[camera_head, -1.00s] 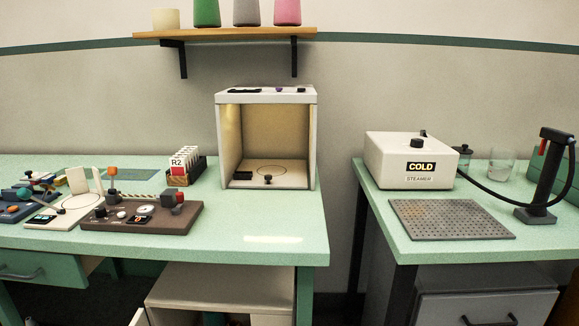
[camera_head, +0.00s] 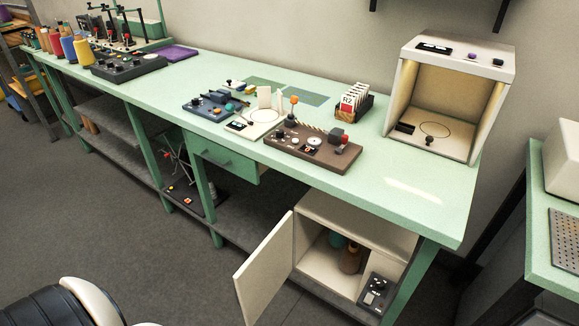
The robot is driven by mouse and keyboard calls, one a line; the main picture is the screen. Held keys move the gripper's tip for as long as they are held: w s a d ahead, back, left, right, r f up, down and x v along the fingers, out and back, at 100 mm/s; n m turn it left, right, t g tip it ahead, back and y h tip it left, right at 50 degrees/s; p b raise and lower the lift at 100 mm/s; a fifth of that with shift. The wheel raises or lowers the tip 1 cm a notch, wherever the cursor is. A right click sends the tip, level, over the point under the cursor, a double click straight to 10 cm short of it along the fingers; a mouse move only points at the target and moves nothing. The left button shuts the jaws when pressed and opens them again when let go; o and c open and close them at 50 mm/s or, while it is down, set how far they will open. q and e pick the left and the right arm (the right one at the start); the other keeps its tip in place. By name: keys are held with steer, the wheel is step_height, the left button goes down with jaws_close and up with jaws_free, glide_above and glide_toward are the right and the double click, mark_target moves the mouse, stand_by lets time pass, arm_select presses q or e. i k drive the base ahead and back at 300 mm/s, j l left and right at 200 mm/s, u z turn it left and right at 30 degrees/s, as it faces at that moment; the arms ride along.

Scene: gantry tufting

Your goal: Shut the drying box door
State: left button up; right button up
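A white cabinet (camera_head: 354,211) stands on the floor under the right end of the green bench. Its door (camera_head: 265,271) is swung wide open to the left. No label tells which of the two is the drying box. Neither of my grippers is in view.
The green bench (camera_head: 400,200) holds a brown control panel (camera_head: 312,146), a card holder (camera_head: 352,101) and thread cones at the far left. A second table (camera_head: 552,255) stands at the right. The grey floor (camera_head: 130,220) left of the open door is clear.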

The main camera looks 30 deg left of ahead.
mark_target(259, 277)
steer(key=k+j, duration=0.1)
steer(key=j, duration=0.3)
steer(key=k+j+z, duration=0.15)
steer(key=j, duration=0.65)
steer(key=k+j+z, duration=0.15)
steer(key=j, duration=0.25)
steer(key=k+j, duration=0.15)
steer(key=j, duration=0.2)
steer(key=k+j+z, duration=0.1)
steer(key=j, duration=0.3)
steer(key=k+j+z, duration=0.1)
steer(key=j, duration=0.25)
steer(key=k+j, duration=0.3)
steer(key=i+j+u, duration=0.1)
steer(key=u, duration=0.25)
